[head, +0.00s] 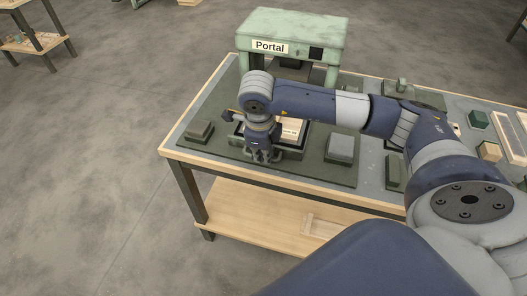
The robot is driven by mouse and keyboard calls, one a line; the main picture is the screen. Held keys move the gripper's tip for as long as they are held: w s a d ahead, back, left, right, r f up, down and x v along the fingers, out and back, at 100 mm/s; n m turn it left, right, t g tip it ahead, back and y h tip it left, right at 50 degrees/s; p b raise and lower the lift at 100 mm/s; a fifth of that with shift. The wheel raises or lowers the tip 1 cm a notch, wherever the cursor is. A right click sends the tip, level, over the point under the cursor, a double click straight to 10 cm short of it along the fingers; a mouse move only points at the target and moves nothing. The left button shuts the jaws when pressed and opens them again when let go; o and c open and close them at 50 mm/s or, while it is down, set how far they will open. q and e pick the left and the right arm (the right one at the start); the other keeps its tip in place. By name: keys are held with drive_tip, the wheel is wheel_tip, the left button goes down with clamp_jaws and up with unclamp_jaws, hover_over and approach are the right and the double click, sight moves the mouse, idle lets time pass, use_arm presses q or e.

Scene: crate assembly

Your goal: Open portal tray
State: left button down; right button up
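The portal (285,22) is a pale green box-like frame with a "Portal" label, standing at the back of the table. A dark green tray (291,151) with a light wooden piece (290,130) in it sits on the mat in front of the portal. My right gripper (263,158) points down at the tray's front left part and hides some of it. Its fingers are small and dark here, so I cannot tell whether they are open, shut or touching the tray. My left gripper is not in view.
A grey-topped block (341,148) stands right of the tray and a low green block (199,130) stands left, both on the dark green mat (225,148). Small parts lie at the table's right, including a wooden block (489,151). A lower wooden shelf (245,215) runs beneath.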

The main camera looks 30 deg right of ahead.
drive_tip(key=o, duration=0.3)
drive_tip(key=shift+o, duration=0.2)
wheel_tip(320, 180, up, 12)
drive_tip(key=s+a, duration=0.1)
drive_tip(key=shift+s+a, duration=0.2)
drive_tip(key=shift+a, duration=0.15)
drive_tip(key=shift+f, duration=0.1)
